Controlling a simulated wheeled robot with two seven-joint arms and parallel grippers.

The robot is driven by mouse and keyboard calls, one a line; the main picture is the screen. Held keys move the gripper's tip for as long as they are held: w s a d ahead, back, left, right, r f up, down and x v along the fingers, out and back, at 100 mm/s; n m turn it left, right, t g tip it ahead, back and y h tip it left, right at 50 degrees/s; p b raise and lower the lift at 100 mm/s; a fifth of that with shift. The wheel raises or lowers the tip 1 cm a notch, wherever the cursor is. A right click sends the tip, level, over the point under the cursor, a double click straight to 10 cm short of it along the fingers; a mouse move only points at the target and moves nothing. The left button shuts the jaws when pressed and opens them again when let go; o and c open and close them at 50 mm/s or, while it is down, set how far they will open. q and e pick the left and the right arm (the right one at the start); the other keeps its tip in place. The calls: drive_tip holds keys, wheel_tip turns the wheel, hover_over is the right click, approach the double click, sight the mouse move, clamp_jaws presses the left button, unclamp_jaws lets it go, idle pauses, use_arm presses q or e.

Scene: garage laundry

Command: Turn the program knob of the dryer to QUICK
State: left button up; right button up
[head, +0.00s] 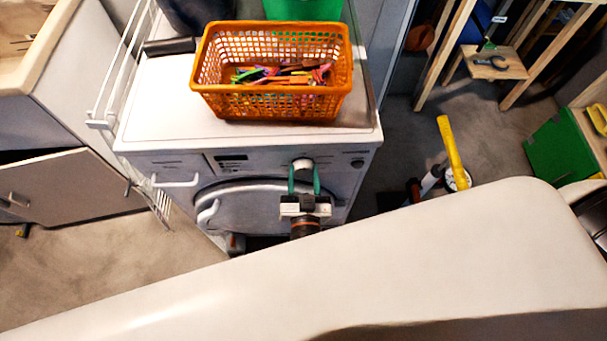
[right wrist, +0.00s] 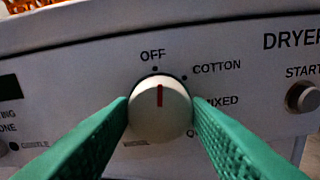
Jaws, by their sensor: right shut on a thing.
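The white dryer (head: 255,200) stands below the head view's centre, its control panel facing me. Its round white program knob (head: 303,163) is on the panel; in the right wrist view the knob (right wrist: 158,120) has a red mark pointing up, about at the OFF label (right wrist: 153,55). COTTON (right wrist: 216,66) and MIXED are to the right. A label starting with Q, lower right, is mostly hidden by a finger. My right gripper (head: 303,177) is shut on the knob, one green finger on each side. My left gripper is not in view.
An orange basket (head: 270,105) of colourful clothespins stands on the dryer. The START button (right wrist: 302,97) is right of the knob. A white drying rack (head: 118,70) stands at the dryer's left. A yellow-handled item (head: 451,145) stands on the floor at right.

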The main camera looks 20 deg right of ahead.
drive_tip(key=m, duration=0.3)
drive_tip(key=shift+f, duration=0.1)
drive_tip(key=m, duration=0.4)
drive_tip(key=shift+b, duration=0.35)
drive_tip(key=m+b, duration=0.1)
drive_tip(key=m, duration=0.2)
drive_tip(key=shift+m, duration=0.4)
drive_tip(key=m+b, duration=0.1)
drive_tip(key=m, duration=0.2)
drive_tip(key=shift+f+m, duration=0.1)
drive_tip(key=shift+m, duration=0.2)
drive_tip(key=m+b, duration=0.3)
drive_tip(key=m, duration=0.3)
drive_tip(key=m+b, duration=0.2)
drive_tip(key=m, duration=0.1)
drive_tip(key=shift+m, duration=0.3)
drive_tip(key=shift+m+b, duration=0.6)
drive_tip(key=shift+m, duration=0.6)
